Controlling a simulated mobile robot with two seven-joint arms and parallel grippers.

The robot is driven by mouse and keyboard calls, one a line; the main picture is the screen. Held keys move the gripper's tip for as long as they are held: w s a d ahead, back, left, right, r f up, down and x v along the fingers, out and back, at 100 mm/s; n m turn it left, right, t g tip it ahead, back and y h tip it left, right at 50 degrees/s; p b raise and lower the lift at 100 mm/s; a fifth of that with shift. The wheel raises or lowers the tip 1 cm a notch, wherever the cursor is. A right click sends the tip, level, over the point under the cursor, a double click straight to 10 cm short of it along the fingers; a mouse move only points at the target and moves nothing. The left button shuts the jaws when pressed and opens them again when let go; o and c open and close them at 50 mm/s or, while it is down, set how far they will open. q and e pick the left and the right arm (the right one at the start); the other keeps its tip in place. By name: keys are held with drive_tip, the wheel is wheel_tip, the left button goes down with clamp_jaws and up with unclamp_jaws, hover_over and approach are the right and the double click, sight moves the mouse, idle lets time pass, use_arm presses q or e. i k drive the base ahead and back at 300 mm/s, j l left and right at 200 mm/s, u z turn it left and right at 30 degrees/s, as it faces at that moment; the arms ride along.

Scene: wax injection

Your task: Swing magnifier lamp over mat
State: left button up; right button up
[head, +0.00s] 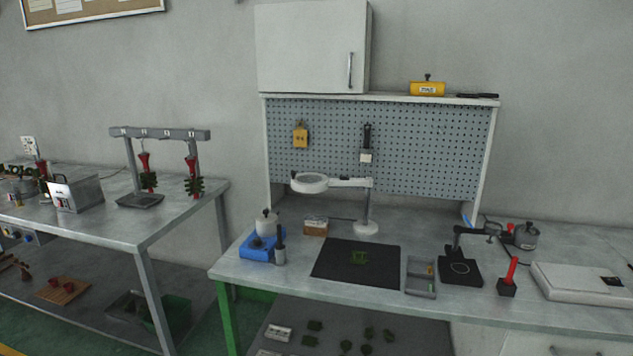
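The white magnifier lamp (310,183) has a round ring head on a jointed arm. Its post stands on a round white base (366,228) behind the mat. The arm points left, so the head hangs to the left of the mat, over the back left of the bench. Neither of my grippers shows in the head view.
A blue hot plate (257,250) with a white pot stands left of the mat. A grey parts tray (420,276), a black stand (461,268) and a red-handled tool (510,276) are right of it. A pegboard (420,150) rises behind.

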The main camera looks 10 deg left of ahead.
sight(322, 184)
drive_tip(key=i+j, duration=0.35)
drive_tip(key=j, duration=0.15)
drive_tip(key=i+j, duration=0.75)
drive_tip(key=j, duration=0.25)
drive_tip(key=i+j, duration=0.4)
drive_tip(key=j, duration=0.1)
